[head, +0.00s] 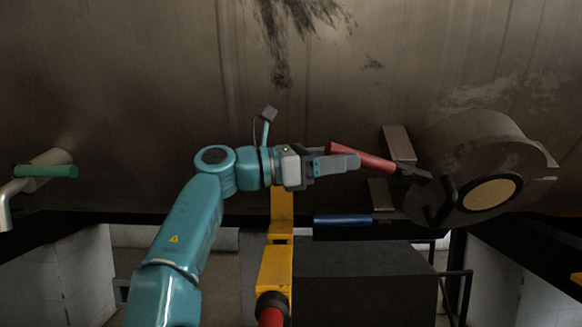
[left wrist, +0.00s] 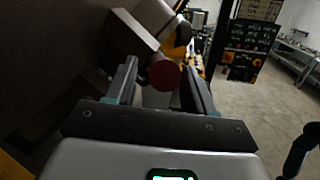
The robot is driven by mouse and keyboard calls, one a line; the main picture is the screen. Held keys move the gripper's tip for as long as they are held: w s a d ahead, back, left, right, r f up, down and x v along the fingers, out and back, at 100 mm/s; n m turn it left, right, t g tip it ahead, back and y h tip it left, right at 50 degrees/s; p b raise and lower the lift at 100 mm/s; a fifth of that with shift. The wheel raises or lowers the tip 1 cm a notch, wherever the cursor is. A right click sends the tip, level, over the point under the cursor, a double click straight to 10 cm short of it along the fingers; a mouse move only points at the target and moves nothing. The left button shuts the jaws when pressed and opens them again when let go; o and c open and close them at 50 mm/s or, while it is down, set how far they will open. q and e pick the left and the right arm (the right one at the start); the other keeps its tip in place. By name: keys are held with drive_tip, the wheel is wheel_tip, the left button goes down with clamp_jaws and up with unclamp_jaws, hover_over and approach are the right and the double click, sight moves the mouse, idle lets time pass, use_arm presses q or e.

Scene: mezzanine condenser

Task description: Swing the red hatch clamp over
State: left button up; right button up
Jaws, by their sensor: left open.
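The red hatch clamp (head: 375,160) is a red bar in the head view, running left from a dark pivot beside the round grey hatch (head: 465,150). My left gripper (head: 348,161) is at the bar's left part, and its finger overlaps the bar in this view. In the left wrist view the bar's round red end (left wrist: 165,75) shows between the two spread fingers (left wrist: 161,84). The gripper is open, with visible gaps beside the bar's end. Whether a finger touches the bar is unclear. My right gripper is not in view.
A blue handle (head: 343,219) sits below the red bar. A black grab handle (head: 440,203) stands out from the hatch. A green handle (head: 47,171) is far left. A yellow post (head: 275,266) rises below the gripper. The large metal shell (head: 120,90) is close behind.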

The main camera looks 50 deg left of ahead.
use_arm(q)
drive_tip(key=b+v, duration=0.1)
drive_tip(key=v, duration=1.3)
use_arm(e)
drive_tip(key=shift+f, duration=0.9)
use_arm(q)
drive_tip(key=shift+d+r, duration=0.1)
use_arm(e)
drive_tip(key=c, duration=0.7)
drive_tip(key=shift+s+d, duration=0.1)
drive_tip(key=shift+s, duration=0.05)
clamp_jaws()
